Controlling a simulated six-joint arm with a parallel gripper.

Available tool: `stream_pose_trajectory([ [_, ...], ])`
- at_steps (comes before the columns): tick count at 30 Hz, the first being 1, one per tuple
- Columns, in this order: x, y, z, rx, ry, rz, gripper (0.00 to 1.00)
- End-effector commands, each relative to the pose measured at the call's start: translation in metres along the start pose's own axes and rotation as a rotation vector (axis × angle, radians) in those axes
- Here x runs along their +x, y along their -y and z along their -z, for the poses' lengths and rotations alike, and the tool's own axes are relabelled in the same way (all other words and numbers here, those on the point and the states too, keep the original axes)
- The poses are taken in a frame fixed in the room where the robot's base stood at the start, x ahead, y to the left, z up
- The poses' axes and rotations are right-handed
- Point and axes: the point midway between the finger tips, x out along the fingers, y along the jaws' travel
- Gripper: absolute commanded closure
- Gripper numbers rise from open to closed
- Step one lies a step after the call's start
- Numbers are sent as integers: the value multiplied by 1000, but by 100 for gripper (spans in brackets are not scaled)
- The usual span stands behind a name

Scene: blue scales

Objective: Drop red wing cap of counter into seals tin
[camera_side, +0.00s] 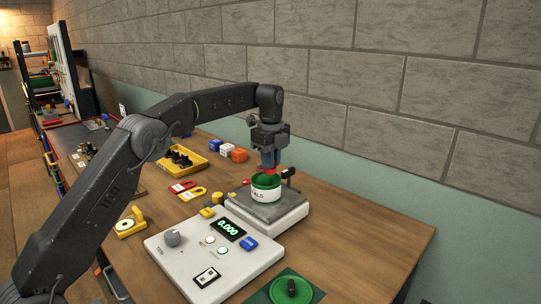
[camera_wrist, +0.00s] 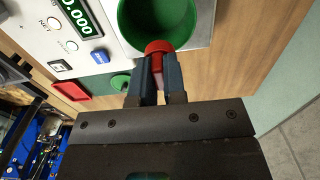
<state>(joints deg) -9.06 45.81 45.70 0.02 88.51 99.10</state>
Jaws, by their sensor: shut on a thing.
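The red cap (camera_wrist: 158,46) is between the tips of my gripper (camera_wrist: 158,68) in the wrist view, and the gripper is shut on it. In the side view my gripper (camera_side: 269,162) points down over the seals tin (camera_side: 265,194), a round tin with a green inside and a white label. The tin stands on the grey plate of the scale (camera_side: 238,211). In the wrist view the cap overlaps the near rim of the green tin (camera_wrist: 150,14); I cannot tell its exact height above it. The tin's floor is partly hidden.
The scale's control panel (camera_side: 190,262) shows 0.000. A small black post (camera_side: 289,178) stands at the plate's back right. A yellow tray (camera_side: 181,160) with black parts, coloured blocks (camera_side: 227,149) and red and yellow tags lie behind. A green mat (camera_side: 305,281) lies in front.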

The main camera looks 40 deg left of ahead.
Motion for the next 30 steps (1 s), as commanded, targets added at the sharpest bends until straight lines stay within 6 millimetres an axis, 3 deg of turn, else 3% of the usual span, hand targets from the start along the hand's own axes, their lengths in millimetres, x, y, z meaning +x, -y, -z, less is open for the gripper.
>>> stream_pose_trajectory([
  [9,32,0,0,-1,1,0,100],
  [21,39,0,0,-2,1,2,100],
  [22,39,0,0,-2,1,2,88],
  [30,39,0,0,-1,1,2,62],
])
